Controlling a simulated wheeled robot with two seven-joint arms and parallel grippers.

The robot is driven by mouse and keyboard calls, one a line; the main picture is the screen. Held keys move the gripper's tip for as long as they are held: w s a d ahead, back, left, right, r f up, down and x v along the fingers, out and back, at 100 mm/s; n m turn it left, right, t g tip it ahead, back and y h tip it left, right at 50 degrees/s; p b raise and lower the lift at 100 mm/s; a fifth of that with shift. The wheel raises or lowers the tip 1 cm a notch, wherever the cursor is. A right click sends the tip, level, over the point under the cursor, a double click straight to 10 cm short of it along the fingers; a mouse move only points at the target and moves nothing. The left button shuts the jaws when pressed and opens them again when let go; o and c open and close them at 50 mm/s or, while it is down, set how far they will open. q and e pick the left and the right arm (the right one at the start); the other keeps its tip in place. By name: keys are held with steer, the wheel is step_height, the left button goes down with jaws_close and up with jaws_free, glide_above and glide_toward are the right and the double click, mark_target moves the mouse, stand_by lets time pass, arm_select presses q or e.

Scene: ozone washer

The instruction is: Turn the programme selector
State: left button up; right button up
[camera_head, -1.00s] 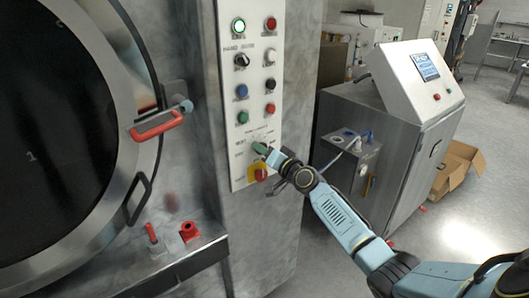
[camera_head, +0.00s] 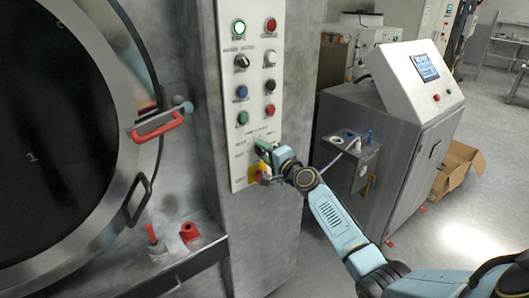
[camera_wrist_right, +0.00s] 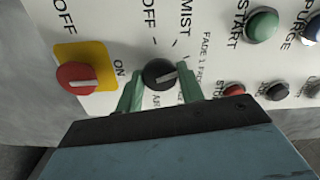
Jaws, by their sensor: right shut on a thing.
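The programme selector (camera_wrist_right: 157,73) is a black round knob with a pale pointer line on a white panel, with OFF and MIST among the labels around it. In the right wrist view its pointer lies nearly sideways. My right gripper (camera_head: 262,150) has green fingers, one on each side of the knob, and is shut on it. In the head view the gripper hides the knob. My left gripper is not in view.
A red switch on a yellow plate (camera_wrist_right: 98,55) sits close beside the selector. Several buttons and switches line the control panel (camera_head: 255,75) above. The big round door (camera_head: 125,60) with a red handle (camera_head: 157,127) is left. A steel cabinet (camera_head: 400,150) stands right.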

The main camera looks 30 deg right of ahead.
stand_by(0.4)
steer(key=o, duration=1)
steer(key=s, duration=0.9)
steer(key=s+d, duration=0.1)
steer(key=s, duration=0.3)
steer(key=shift+s, duration=0.2)
